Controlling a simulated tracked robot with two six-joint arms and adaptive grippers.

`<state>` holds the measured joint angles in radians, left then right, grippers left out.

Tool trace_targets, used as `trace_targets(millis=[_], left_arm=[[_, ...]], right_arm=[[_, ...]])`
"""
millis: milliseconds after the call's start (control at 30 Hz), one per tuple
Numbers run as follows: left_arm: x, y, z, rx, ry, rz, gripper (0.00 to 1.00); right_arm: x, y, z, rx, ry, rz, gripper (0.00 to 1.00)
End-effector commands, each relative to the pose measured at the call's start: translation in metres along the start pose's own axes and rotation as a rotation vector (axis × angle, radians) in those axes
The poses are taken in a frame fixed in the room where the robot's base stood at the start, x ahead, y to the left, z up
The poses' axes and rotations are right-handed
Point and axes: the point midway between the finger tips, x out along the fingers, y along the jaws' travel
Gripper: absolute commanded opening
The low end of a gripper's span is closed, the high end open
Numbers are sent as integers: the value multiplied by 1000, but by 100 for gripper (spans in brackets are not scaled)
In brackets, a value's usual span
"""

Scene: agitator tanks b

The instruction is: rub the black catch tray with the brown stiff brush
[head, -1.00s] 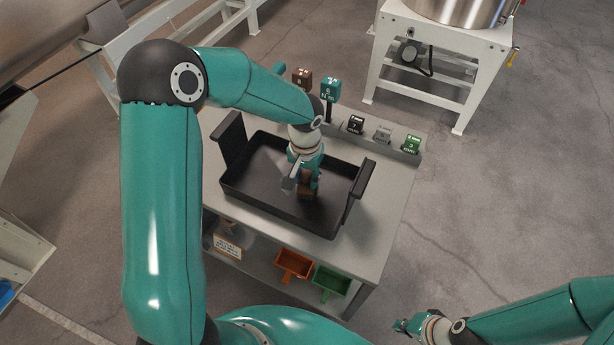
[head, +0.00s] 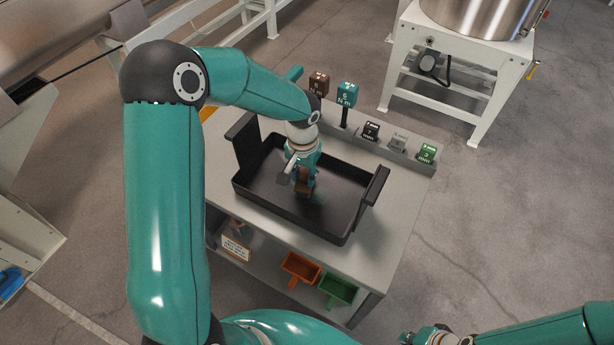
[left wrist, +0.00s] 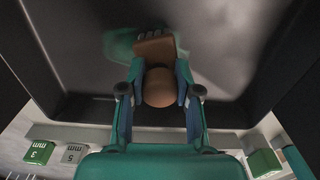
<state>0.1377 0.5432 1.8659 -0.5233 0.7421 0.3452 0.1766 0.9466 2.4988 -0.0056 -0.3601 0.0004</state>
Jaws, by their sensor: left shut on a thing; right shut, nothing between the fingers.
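The black catch tray (head: 290,213) sits on the grey cart top, open side up, with a raised handle at each end. My left gripper (head: 303,172) reaches down inside it, shut on the brown stiff brush (head: 303,186). In the left wrist view the brush's round knob (left wrist: 160,88) is between the fingers and its brown block (left wrist: 155,46) lies beyond, low over the tray floor; contact is hard to tell. A greenish patch (left wrist: 122,42) shows on the floor beside the block. My right gripper (head: 407,338) is shut and empty at the bottom edge, partly cut off.
Orange (head: 301,268) and green (head: 338,289) scoops are on the lower shelf. A white tank stand (head: 455,80) is behind. Floor to the right is clear.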

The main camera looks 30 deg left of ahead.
Motion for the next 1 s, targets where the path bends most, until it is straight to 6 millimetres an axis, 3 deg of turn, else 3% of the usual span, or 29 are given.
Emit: trace_targets(millis=[533, 1000], left_arm=[[7, 40, 3, 2, -5, 2, 0], [5, 37, 16, 0, -13, 0, 0]], right_arm=[[18, 6, 0, 0, 0, 0, 0], [24, 9, 0, 0, 0, 0, 0]])
